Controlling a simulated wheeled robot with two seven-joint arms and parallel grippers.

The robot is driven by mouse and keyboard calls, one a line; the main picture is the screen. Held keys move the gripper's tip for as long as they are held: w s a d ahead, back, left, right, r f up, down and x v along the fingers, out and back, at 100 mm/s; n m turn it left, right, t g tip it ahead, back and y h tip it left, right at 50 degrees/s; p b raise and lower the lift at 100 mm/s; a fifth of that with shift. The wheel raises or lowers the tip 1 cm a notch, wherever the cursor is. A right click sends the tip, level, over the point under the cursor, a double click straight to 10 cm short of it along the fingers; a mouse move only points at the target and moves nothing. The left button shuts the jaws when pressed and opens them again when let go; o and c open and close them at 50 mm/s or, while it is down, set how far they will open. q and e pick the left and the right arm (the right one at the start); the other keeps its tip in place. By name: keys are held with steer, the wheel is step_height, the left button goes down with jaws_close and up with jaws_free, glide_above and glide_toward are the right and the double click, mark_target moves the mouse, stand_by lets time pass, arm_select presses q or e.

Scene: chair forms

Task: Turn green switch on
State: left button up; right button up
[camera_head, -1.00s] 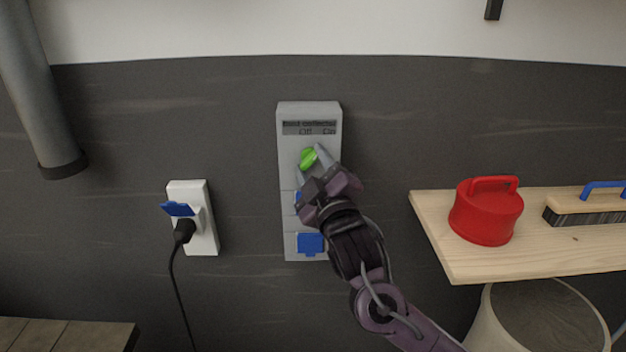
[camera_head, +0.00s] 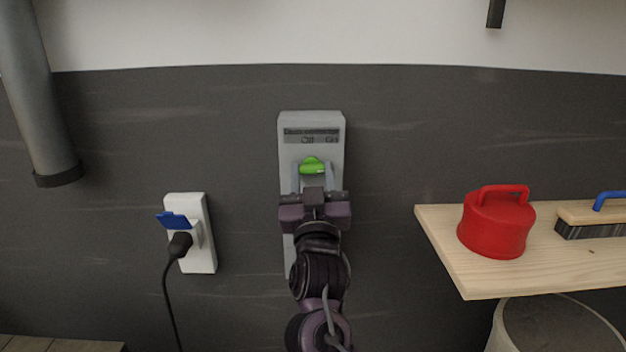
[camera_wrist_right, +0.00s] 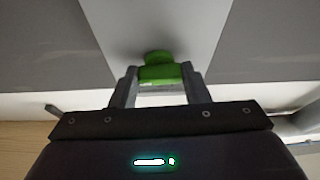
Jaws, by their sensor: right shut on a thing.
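The green switch (camera_head: 312,166) is a knob on the upper part of a grey wall panel (camera_head: 287,150), below a dark label strip with "Off" and "On" markings. In the head view its knob lies roughly level. My right gripper (camera_head: 312,177) reaches up from below, with one finger on each side of the knob. It is shut on the green switch. The right wrist view shows the green switch (camera_wrist_right: 160,68) between the two fingertips (camera_wrist_right: 160,76). The lower part of the panel is hidden behind my right arm. My left gripper is not in view.
A white socket (camera_head: 200,250) with a blue flap and black plug is on the wall to the left. A wooden shelf (camera_head: 450,260) at right holds a red lidded container (camera_head: 495,225) and a brush (camera_head: 590,215). A grey pipe (camera_head: 35,100) hangs at far left.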

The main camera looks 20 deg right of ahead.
steer(key=shift+m, duration=0.6)
steer(key=o, duration=1)
steer(key=shift+s+a+f, duration=0.15)
steer(key=shift+s+f, duration=0.15)
steer(key=b+v, duration=0.2)
steer(key=v, duration=0.5)
steer(key=shift+b, duration=0.35)
